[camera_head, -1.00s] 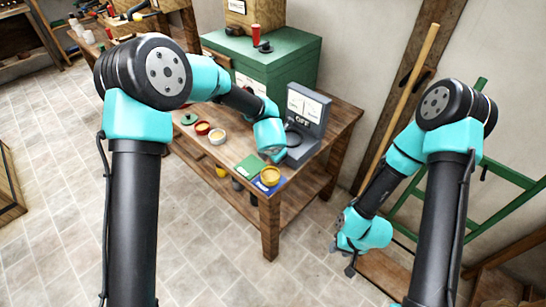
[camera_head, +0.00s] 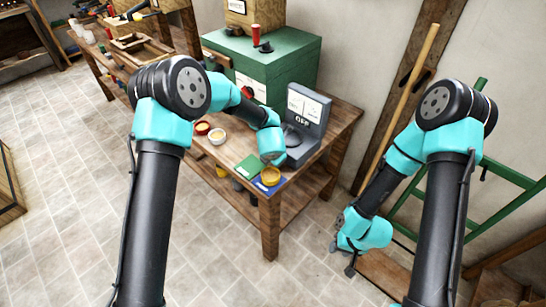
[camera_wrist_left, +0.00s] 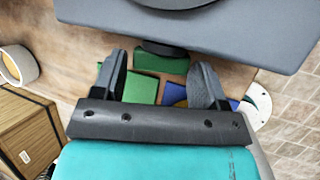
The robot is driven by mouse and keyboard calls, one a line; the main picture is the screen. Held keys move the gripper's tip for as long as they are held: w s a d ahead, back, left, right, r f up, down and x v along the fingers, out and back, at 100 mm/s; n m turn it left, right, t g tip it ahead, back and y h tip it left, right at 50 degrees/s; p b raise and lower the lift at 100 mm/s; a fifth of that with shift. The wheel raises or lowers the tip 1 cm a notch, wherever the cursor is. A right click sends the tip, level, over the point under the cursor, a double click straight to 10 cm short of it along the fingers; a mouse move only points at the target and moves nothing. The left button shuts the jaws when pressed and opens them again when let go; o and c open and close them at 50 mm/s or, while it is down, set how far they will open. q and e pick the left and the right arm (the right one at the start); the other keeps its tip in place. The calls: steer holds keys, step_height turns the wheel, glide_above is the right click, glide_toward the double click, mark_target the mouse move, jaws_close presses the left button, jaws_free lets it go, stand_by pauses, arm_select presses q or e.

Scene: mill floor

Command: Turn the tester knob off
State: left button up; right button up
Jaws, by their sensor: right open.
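The tester (camera_head: 310,105) is a grey upright box with white gauges, an "OFF" label and a flat base, at the right end of the wooden table. In the left wrist view its grey base (camera_wrist_left: 235,40) fills the top. A dark round piece at its edge (camera_wrist_left: 160,48), possibly the knob, lies just ahead of the gap between my left fingers. My left gripper (camera_wrist_left: 160,72) is open with nothing between its fingers; in the head view my own wrist hides it. My right gripper (camera_head: 350,264) hangs low at the right, away from the table, open.
A green chest (camera_head: 290,65) stands behind. A broom handle (camera_head: 405,90) leans against the wall at right.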

arm_select(q)
steer(key=c, duration=0.6)
steer(key=shift+s+a+f+g+h, duration=0.1)
steer(key=shift+s+f+g+h, duration=0.05)
steer(key=shift+g+h, duration=0.65)
steer(key=shift+n+g+h, duration=0.4)
steer(key=shift+g+h, duration=0.2)
steer(key=shift+g, duration=0.1)
steer(key=o, duration=0.9)
steer(key=shift+w, duration=0.25)
steer(key=shift+a+r, duration=0.1)
steer(key=shift+r, duration=0.1)
